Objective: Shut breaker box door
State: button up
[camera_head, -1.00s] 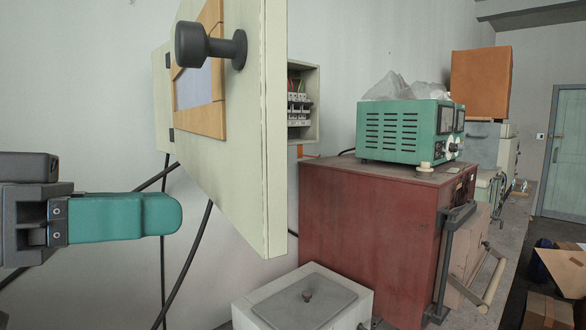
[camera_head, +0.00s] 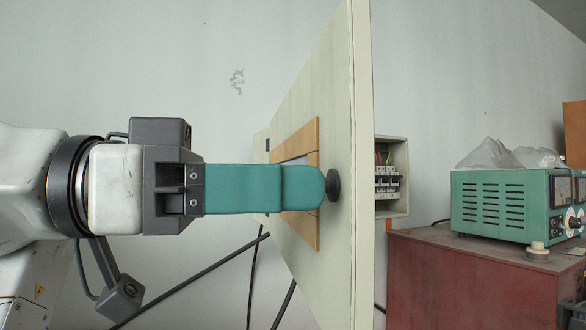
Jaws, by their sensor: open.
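The breaker box door (camera_head: 347,80) is pale cream and stands open, swung out toward me. It has a wood-framed window (camera_head: 312,228) and a dark round knob (camera_head: 333,185) on its outer face. The breaker box (camera_head: 398,150) is on the wall behind and right of the door, with breakers and coloured wires showing inside. My gripper (camera_head: 318,188) comes from the left with teal fingers seen side-on. Its tip overlaps the knob's stem and the window frame in view. The near finger hides the other, and I cannot tell whether it touches the knob.
A red cabinet (camera_head: 440,285) stands right of the door, with a green instrument (camera_head: 510,205) and clear plastic (camera_head: 505,153) on top.

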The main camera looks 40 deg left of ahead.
jog(key=shift+x, duration=0.8)
jog(key=shift+c, duration=0.3)
grip_shut()
